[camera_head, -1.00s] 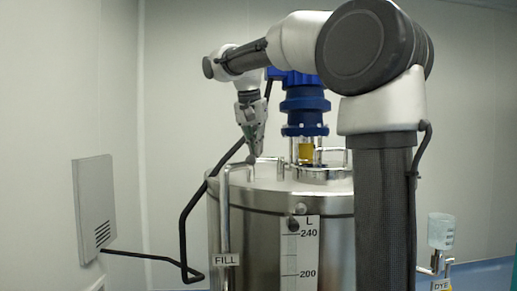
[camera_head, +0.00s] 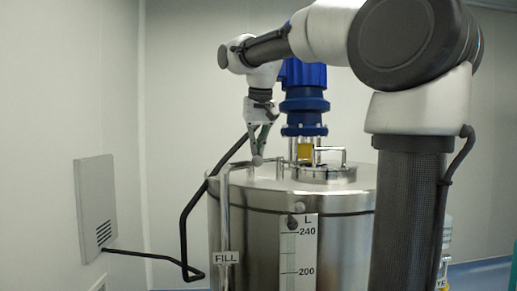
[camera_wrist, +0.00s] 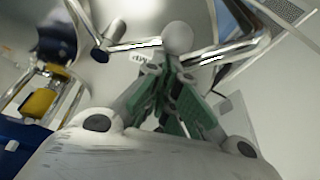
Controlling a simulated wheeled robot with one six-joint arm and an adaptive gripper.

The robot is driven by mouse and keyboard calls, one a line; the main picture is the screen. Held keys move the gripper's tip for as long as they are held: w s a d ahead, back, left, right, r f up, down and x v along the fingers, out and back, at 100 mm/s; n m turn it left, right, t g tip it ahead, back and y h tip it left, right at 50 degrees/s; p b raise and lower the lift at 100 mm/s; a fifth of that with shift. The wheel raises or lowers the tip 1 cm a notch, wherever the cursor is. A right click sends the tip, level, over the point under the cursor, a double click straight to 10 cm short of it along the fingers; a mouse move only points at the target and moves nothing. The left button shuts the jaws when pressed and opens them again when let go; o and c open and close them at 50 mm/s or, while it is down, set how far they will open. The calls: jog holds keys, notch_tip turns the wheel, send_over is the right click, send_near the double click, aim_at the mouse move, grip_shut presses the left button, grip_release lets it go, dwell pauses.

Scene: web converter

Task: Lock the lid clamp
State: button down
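The lid clamp's ball-ended lever shows a grey ball knob (camera_head: 257,161) at the left of the steel tank's lid (camera_head: 275,181), in front of the blue motor. In the wrist view the ball (camera_wrist: 177,38) is large, right at my fingertips. My gripper (camera_head: 257,152) points down, its fingers converging to a narrow V at the ball. In the wrist view the green-padded fingers (camera_wrist: 172,66) nearly meet at it and look shut on it. The fingers hide the contact and part of the lever.
The blue motor (camera_head: 304,100) with a yellow coupling (camera_head: 304,152) stands close right of my gripper. A steel fill pipe (camera_head: 224,205) rises at the tank's left. A black hose (camera_head: 184,225) runs to a wall panel (camera_head: 95,210). Free space lies left of the tank.

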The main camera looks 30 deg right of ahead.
jog(key=s+n+y, duration=0.1)
jog(key=s+n, duration=0.1)
jog(key=shift+n, duration=0.4)
jog(key=n, duration=0.1)
jog(key=s+n+y, duration=0.1)
jog(key=shift+s+d+n, duration=0.2)
jog(key=shift+s+n, duration=0.05)
jog(key=shift+n, duration=0.05)
jog(key=s+n, duration=0.1)
jog(key=n+y, duration=0.1)
jog(key=n, duration=0.1)
jog(key=shift+s+d, duration=0.35)
jog(key=shift+d, duration=0.05)
jog(key=shift+s+d+n, duration=0.3)
jog(key=shift+s+n, duration=0.1)
jog(key=shift+s+d, duration=0.1)
jog(key=w+a, duration=0.1)
jog(key=w+a+r, duration=0.1)
jog(key=w, duration=0.1)
jog(key=shift+w+r, duration=0.15)
jog(key=v, duration=0.9)
jog(key=shift+d+r, duration=0.25)
